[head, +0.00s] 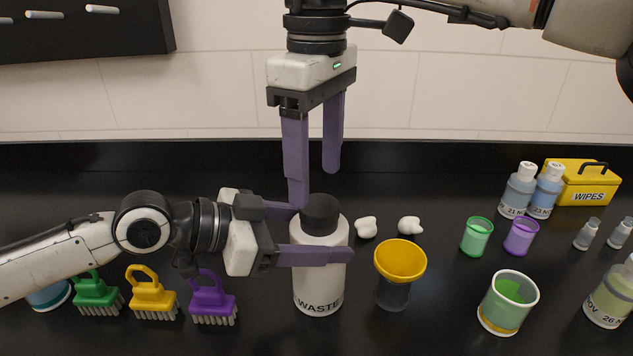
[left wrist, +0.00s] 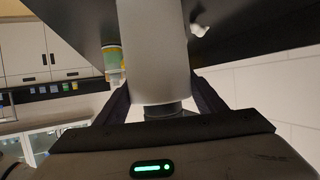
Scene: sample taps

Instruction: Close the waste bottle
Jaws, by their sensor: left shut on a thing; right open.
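The waste bottle (head: 320,285) is a white bottle labelled WASTE, standing upright on the black bench. A black cap (head: 321,214) sits on its top; I cannot tell how tight it is. My left gripper (head: 322,236) is shut on the bottle's upper body from the left, one finger in front and the other behind. In the left wrist view the bottle (left wrist: 153,50) lies between the fingers, with its dark cap (left wrist: 168,110) towards the gripper body. My right gripper (head: 315,188) is open and empty, pointing down just above the cap.
A yellow funnel (head: 400,260) on a dark holder stands right of the bottle. White lumps (head: 366,228) lie behind it. Green (head: 97,293), yellow (head: 152,295) and purple (head: 212,300) brushes lie left, below my left arm. Cups, bottles and a yellow wipes box (head: 583,184) stand right.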

